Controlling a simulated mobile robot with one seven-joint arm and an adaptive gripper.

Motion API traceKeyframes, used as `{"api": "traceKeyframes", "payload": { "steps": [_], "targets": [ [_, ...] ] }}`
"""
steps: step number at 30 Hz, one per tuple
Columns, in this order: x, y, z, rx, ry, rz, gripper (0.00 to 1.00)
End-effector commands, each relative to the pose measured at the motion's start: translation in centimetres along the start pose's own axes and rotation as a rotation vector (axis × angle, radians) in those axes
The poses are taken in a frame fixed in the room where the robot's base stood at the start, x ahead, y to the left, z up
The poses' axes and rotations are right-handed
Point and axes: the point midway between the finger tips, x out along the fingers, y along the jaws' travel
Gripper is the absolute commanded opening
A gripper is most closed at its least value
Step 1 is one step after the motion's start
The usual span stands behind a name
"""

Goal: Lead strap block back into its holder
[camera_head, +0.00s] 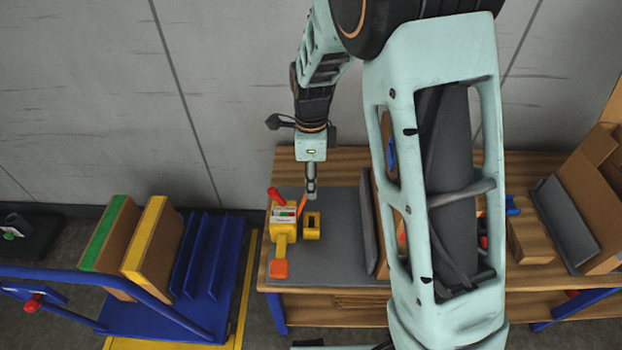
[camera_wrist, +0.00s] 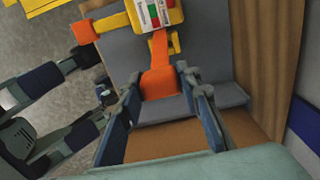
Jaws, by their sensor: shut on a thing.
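The orange strap block (camera_wrist: 160,82) sits between the two fingers of my gripper (camera_wrist: 162,88) in the wrist view; my gripper is shut on it. In the head view my gripper (camera_head: 311,192) points down over the work mat, with a thin, tilted orange strip of the block (camera_head: 303,206) showing beside it. A small yellow holder (camera_head: 312,234) with a dark opening stands just below. Whether the block touches the holder cannot be told. Left of it is a yellow device (camera_head: 283,222) with a labelled face, a red handle and an orange end piece (camera_head: 280,269).
The device and holder rest on a grey mat (camera_head: 345,262) on a wooden bench. A grey-faced upright panel (camera_head: 368,225) stands right of them. A blue cart (camera_head: 155,318) with cardboard panels is at the left. Brown boxes (camera_head: 590,200) are at the right.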

Motion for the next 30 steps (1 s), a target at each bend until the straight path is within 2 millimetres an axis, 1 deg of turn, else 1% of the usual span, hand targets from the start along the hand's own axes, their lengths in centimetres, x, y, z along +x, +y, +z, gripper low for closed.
{"api": "traceKeyframes", "payload": {
  "steps": [1, 9, 21, 27, 30],
  "targets": [
    [1.2, -0.2, 0.0, 0.001, 0.001, 0.001, 0.16],
    [4.9, -1.1, 0.0, 0.002, 0.0, 0.001, 0.16],
    [10.5, -1.0, -0.1, 0.001, 0.001, 0.001, 0.16],
    [12.9, -1.0, 0.0, 0.001, 0.0, 0.001, 0.16],
    [13.8, -1.0, 0.0, 0.0, 0.001, 0.001, 0.16]
  ]
}}
